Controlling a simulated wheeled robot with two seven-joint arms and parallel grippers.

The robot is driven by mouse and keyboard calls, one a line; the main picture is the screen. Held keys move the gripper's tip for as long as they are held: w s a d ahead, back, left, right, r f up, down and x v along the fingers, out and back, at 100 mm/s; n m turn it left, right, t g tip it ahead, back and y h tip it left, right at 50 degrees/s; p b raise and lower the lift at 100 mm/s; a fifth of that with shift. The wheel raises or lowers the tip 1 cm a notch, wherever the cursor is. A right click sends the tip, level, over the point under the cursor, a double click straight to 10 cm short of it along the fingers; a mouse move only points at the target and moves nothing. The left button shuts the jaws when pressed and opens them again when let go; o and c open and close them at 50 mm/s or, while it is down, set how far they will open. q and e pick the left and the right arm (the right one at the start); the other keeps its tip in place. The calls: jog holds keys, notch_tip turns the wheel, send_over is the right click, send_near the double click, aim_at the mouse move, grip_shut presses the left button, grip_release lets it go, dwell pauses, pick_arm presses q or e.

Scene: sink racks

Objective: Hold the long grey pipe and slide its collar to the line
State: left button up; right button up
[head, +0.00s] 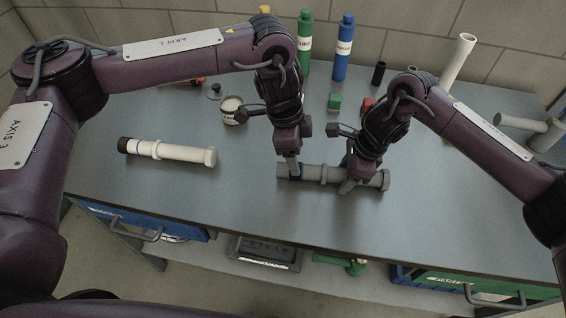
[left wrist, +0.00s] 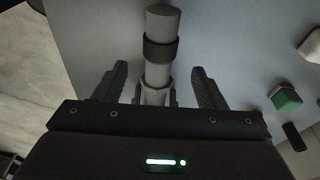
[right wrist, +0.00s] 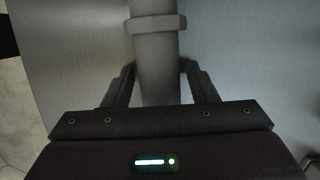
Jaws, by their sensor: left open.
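The long grey pipe (head: 311,173) lies on the table under both grippers. A wider dark band (left wrist: 160,51) is near its left end, with a thin bluish line (left wrist: 157,66) beside it. A lighter grey ring (left wrist: 154,94) is further along, between the left fingers. My left gripper (head: 293,172) is open, its fingers (left wrist: 160,82) apart on either side of the pipe with gaps. My right gripper (head: 348,187) is closed about the pipe nearer its flanged right end; in the right wrist view its fingers (right wrist: 158,80) hug the sides, with a grey ring (right wrist: 156,24) beyond them.
A white pipe (head: 180,152) with a dark end lies at the left. A green bottle (head: 304,50), blue bottle (head: 343,50), green block (head: 335,101) and red block (head: 368,104) are at the back. White pipes (head: 459,60) stand and lie at the right. The front table edge is close.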

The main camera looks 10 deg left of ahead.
jog(key=shift+o, duration=0.7)
jog(key=v, duration=1.2)
